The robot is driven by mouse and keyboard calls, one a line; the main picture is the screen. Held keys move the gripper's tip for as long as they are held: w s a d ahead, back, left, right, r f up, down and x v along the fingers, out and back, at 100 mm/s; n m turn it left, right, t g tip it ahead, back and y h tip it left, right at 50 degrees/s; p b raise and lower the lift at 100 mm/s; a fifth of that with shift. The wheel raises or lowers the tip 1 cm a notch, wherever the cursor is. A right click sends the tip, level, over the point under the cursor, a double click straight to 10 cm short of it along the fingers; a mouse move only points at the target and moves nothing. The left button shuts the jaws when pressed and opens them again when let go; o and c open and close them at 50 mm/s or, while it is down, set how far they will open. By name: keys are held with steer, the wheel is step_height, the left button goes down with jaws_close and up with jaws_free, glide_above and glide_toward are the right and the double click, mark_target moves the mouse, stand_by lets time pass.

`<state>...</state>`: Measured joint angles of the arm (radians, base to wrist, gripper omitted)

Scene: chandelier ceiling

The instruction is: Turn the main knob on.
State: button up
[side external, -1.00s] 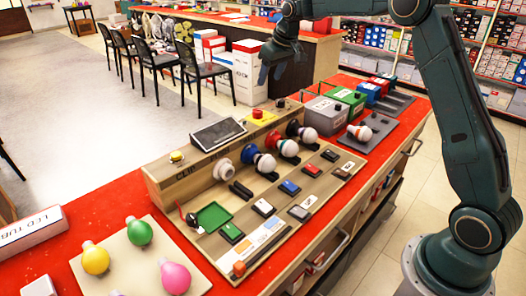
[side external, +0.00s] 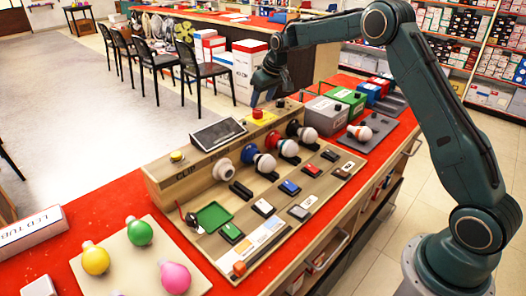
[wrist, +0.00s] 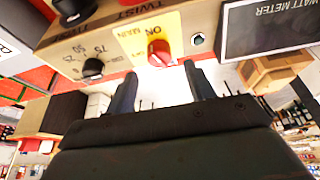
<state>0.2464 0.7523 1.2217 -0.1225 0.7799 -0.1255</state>
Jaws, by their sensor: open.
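The main knob is a red knob (wrist: 160,52) on a yellow plate (wrist: 148,38) lettered "ON MAIN", upside down in the wrist view. In the side view the red knob (side external: 258,114) sits on top of the wooden panel. My gripper (side external: 262,101) points down just above and behind it. In the wrist view my gripper (wrist: 160,76) is open and empty. Its two fingers stand to either side of the knob's line, with the knob a little beyond the tips. I see no contact. I cannot tell the knob's exact angle.
Black dial knobs (wrist: 93,68) sit left of the yellow plate in the wrist view, and a watt meter screen (wrist: 270,28) lies to its right. In the side view several bulbs in sockets (side external: 266,162) stand before the panel. A grey box (side external: 325,116) stands to the right.

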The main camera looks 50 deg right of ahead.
mark_target(258, 110)
steer(key=shift+x, duration=2.35)
steer(key=c, duration=1)
